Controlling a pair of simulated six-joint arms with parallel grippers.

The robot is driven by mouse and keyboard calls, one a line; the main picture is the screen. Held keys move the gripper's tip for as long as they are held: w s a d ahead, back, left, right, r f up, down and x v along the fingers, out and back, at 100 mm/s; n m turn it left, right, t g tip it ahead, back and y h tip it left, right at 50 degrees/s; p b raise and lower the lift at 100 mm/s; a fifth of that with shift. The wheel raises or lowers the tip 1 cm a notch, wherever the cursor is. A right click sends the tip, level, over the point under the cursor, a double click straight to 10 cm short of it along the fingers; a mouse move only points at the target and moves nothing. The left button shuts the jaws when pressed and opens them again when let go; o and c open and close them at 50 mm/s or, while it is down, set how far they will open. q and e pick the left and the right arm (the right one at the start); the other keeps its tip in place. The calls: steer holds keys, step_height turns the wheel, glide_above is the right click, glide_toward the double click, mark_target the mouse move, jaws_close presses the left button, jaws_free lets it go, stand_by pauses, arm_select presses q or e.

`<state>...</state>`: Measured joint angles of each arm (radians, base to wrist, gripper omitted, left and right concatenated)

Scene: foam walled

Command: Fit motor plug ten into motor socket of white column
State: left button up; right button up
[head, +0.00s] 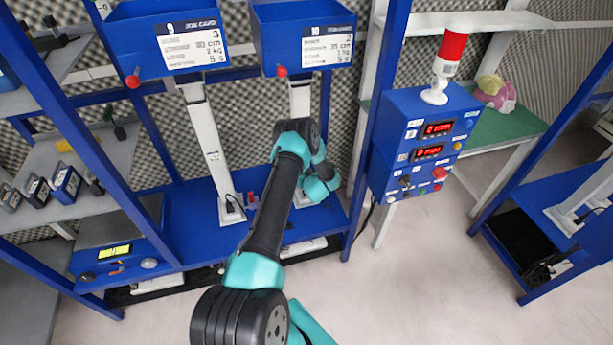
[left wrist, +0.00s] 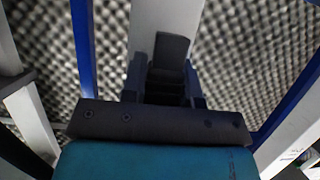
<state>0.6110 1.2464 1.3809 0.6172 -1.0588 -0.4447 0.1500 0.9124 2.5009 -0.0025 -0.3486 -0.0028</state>
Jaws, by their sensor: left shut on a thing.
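In the left wrist view my left gripper (left wrist: 170,88) is shut on a dark block-like thing, which I take to be motor plug ten (left wrist: 172,50). The plug stands up between the fingers, in front of the white column (left wrist: 165,16). The motor socket is not clearly visible, and I cannot tell whether the plug touches the column. My right gripper is in neither view.
A blue control box (head: 422,140) with a red lamp (head: 452,45) is to the right. Blue frame posts flank the bay. Grey foam lines the back. The floor at front right is clear.

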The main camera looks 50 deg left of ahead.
arm_select(q)
steer(key=shift+f, duration=2.9)
steer(key=shift+f, duration=1.45)
steer(key=o, duration=1)
steer(key=shift+d, duration=0.1)
steer(key=v, duration=1.7)
steer(key=shift+r, duration=0.15)
